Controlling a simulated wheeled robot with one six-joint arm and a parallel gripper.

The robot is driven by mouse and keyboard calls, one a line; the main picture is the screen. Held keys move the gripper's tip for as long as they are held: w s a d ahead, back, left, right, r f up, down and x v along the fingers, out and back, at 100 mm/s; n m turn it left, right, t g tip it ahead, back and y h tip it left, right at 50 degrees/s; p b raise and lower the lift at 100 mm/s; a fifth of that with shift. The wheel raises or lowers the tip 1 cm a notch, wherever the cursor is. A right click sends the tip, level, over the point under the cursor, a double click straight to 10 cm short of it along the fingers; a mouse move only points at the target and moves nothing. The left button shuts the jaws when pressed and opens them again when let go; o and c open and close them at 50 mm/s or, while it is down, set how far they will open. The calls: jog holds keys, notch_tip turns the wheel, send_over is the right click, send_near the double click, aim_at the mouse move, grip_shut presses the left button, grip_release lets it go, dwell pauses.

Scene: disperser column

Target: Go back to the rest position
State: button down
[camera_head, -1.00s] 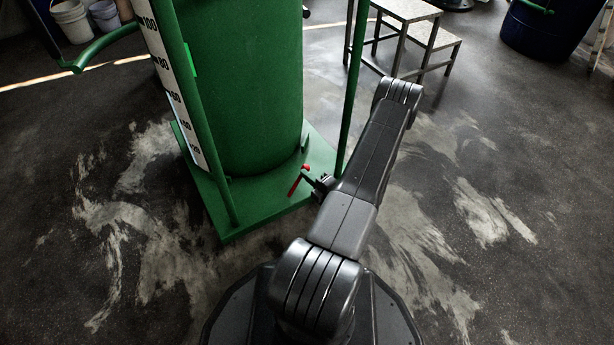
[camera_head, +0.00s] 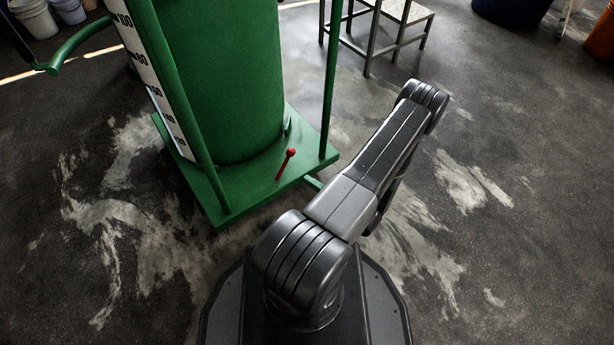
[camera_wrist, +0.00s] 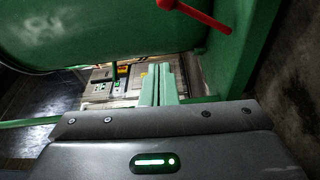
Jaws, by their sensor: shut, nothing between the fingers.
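The disperser column (camera_head: 215,80) is a large green cylinder on a green base plate (camera_head: 252,190), left of my arm in the head view. A red-tipped lever (camera_head: 286,165) stands at the plate's front right. The red lever also shows at the top of the wrist view (camera_wrist: 195,14), apart from my gripper. My gripper (camera_wrist: 161,72) shows in the wrist view with its fingers together and nothing between them. In the head view it is hidden behind my arm, which reaches up and right.
A white scale (camera_head: 150,75) and green posts stand on the column's plate. A metal step stool (camera_head: 395,15) is behind. Buckets (camera_head: 35,18) stand at the far left, a dark blue tub (camera_head: 510,8) at the far right. The floor right of my arm is clear.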

dwell(0.6)
jog(key=w+a+n+b, duration=0.2)
jog(key=w+a+b, duration=0.1)
jog(key=w+a, duration=0.4)
jog(key=shift+a+r+n+h+b, duration=0.3)
jog(key=shift+a+n+h, duration=0.1)
jog(key=shift+a, duration=1.25)
jog(key=shift+d, duration=0.1)
